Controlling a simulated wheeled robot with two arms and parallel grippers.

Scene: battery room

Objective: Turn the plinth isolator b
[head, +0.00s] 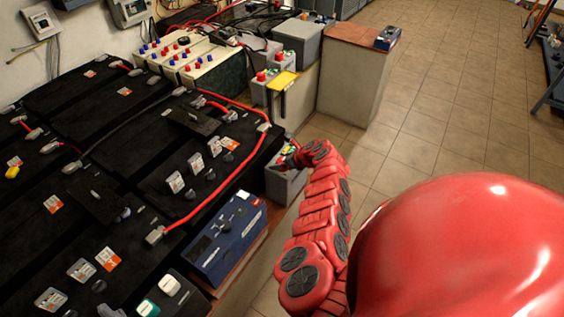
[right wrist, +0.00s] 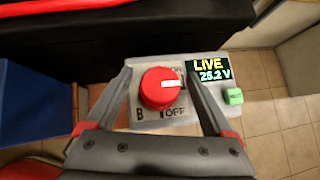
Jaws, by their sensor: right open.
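The plinth isolator B is a grey box (right wrist: 150,122) with a round red knob (right wrist: 160,88), seen from above in the right wrist view. The knob's white mark lies to the right side. ON and OFF lettering shows partly around it, with a B at lower left. The display (right wrist: 208,70) reads LIVE 25.2 V. My right gripper (right wrist: 157,74) is open, with one finger on each side of the knob; I cannot tell whether they touch it. In the head view the isolator box (head: 285,187) is below the end of my right arm. My left gripper is not in view.
A green button (right wrist: 234,96) sits on the box right of the knob. Black battery blocks (head: 140,135) with red cables fill the left, and a blue unit (head: 228,238) stands at their near edge. A pale plinth (head: 350,85) stands behind. The tiled floor (head: 450,110) is clear.

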